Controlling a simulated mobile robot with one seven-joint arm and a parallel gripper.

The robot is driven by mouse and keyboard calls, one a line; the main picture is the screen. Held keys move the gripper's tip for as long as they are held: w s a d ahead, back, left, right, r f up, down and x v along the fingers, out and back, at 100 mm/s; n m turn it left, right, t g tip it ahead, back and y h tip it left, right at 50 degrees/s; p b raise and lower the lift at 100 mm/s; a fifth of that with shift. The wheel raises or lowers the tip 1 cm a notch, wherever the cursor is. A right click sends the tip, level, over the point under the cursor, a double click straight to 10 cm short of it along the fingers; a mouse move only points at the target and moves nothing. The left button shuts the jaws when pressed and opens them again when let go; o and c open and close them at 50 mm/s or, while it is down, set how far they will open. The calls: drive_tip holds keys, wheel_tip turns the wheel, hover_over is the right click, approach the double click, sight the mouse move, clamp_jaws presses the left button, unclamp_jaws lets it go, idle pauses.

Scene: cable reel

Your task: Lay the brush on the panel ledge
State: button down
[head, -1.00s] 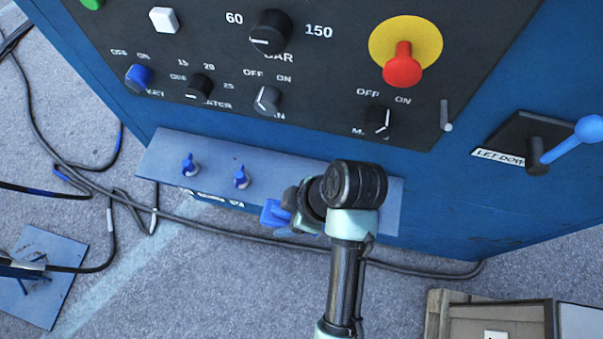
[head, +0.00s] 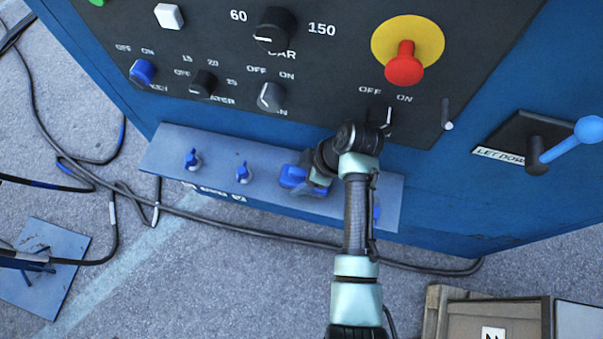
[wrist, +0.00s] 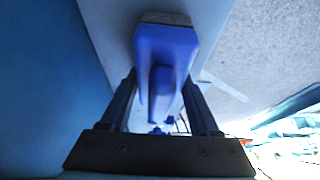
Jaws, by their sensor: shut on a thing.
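The blue brush (head: 292,177) shows in the head view over the middle of the panel ledge (head: 225,153), partly hidden by my gripper. My gripper (head: 314,180) is shut on the brush above the ledge. In the wrist view the brush (wrist: 165,50) sits between the two dark fingers of my gripper (wrist: 160,88), with its brownish-grey end pointing away. The pale ledge (wrist: 105,22) lies behind the brush there. I cannot tell whether the brush touches the ledge.
Two small blue taps (head: 193,160) stand on the ledge left of the brush. The dark control panel (head: 330,75) with knobs and a red emergency button (head: 403,65) rises behind. A blue lever (head: 572,140) sticks out at right. Cables (head: 250,235) lie on the floor.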

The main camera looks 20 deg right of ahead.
drive_tip(key=shift+w+d+f, duration=0.1)
drive_tip(key=shift+c, duration=0.6)
unclamp_jaws()
drive_tip(key=shift+f, duration=0.1)
drive_tip(key=shift+v, duration=3.85)
